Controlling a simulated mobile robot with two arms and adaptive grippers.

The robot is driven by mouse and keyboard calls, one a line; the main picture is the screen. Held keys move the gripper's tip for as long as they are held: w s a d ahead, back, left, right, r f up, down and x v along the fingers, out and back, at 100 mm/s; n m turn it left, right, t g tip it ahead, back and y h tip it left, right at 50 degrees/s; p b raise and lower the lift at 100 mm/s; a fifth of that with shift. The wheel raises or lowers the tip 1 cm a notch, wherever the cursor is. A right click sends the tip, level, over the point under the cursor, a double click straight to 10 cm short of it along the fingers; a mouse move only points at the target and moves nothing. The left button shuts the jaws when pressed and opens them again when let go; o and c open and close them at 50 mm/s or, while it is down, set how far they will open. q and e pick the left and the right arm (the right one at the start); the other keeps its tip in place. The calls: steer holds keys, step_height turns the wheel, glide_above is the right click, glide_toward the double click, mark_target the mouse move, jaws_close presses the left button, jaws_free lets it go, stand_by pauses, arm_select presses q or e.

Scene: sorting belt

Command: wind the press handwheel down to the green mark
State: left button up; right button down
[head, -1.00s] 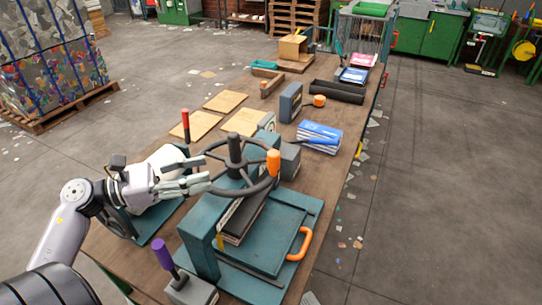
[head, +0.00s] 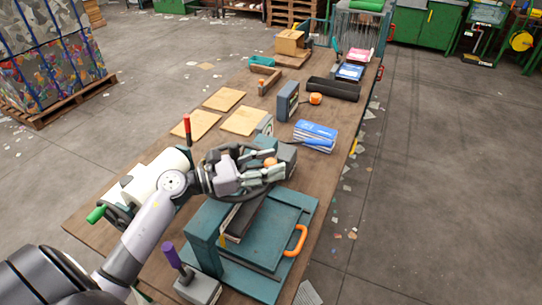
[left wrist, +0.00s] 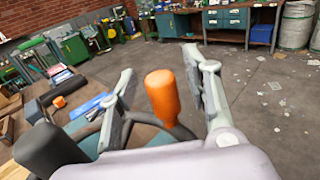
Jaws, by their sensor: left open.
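The teal press (head: 203,238) stands at the near end of the workbench with a dark book block under it. Its dark handwheel (head: 212,153) is mostly hidden by my left arm and gripper. The handwheel's orange grip (head: 270,162) peeks out at my left gripper (head: 280,172). In the left wrist view the orange grip (left wrist: 162,98) stands upright between the two fingers of my left gripper (left wrist: 165,85), with gaps on both sides. The fingers are open. The wheel's dark hub (left wrist: 45,152) is at lower left. I cannot make out the green mark. My right gripper is not in view.
A blue stack of books (head: 316,135) and a grey box (head: 288,101) lie beyond the press. A purple-handled tool (head: 172,256) stands at the near left, and an orange loop handle (head: 297,241) is on the press's right. The floor right of the bench is open.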

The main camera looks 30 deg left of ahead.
arm_select(q)
steer(key=shift+w+d, duration=0.15)
steer(key=shift+w, duration=0.05)
steer(key=shift+c, duration=0.4)
jaws_close()
stand_by(0.5)
